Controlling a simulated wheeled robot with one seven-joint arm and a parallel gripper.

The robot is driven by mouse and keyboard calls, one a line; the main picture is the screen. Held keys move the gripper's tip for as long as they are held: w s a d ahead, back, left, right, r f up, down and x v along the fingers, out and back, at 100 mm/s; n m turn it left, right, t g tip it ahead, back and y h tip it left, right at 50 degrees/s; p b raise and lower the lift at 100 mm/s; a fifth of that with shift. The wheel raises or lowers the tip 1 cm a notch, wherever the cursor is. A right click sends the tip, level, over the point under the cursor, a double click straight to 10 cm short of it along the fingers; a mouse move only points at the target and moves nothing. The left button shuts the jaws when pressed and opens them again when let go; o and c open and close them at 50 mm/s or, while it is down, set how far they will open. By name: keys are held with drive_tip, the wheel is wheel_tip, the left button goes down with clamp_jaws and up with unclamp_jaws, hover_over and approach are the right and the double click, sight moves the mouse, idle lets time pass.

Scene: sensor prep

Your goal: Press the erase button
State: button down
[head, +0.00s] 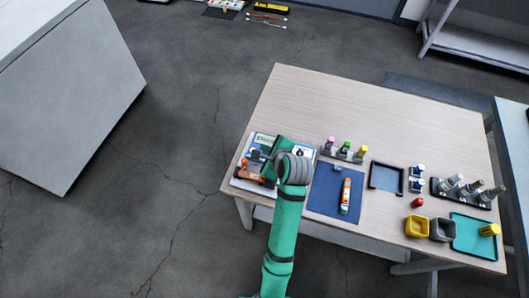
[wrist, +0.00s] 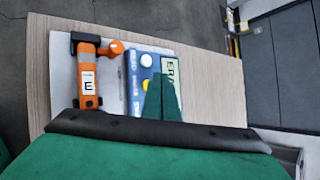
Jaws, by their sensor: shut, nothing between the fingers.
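A blue box (wrist: 132,72) lies on a white board (wrist: 64,70) in the wrist view. It carries a partly hidden label (wrist: 171,69) reading "ERA", a pale round button (wrist: 146,60) and a yellow round button (wrist: 148,85). I cannot tell which one is the erase button. My gripper (wrist: 161,80) is shut and empty, its green fingers in front of the box and covering part of it. I cannot tell whether the fingertips touch it.
An orange device (wrist: 88,75) marked "E" lies left of the box. On the table (head: 300,88) a blue mat (head: 325,196) holds an orange-and-white tool (head: 345,195). Several small bottles, a dark tray (head: 372,188) and a teal tray (head: 470,245) stand further right. The table's far part is clear.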

wheel_tip(320, 180, up, 2)
drive_tip(key=shift+w, duration=0.1)
drive_tip(key=shift+r, duration=0.65)
drive_tip(key=shift+s+d+r, duration=0.1)
drive_tip(key=shift+s+r, duration=0.1)
drive_tip(key=shift+r, duration=0.65)
drive_tip(key=shift+w, duration=0.15)
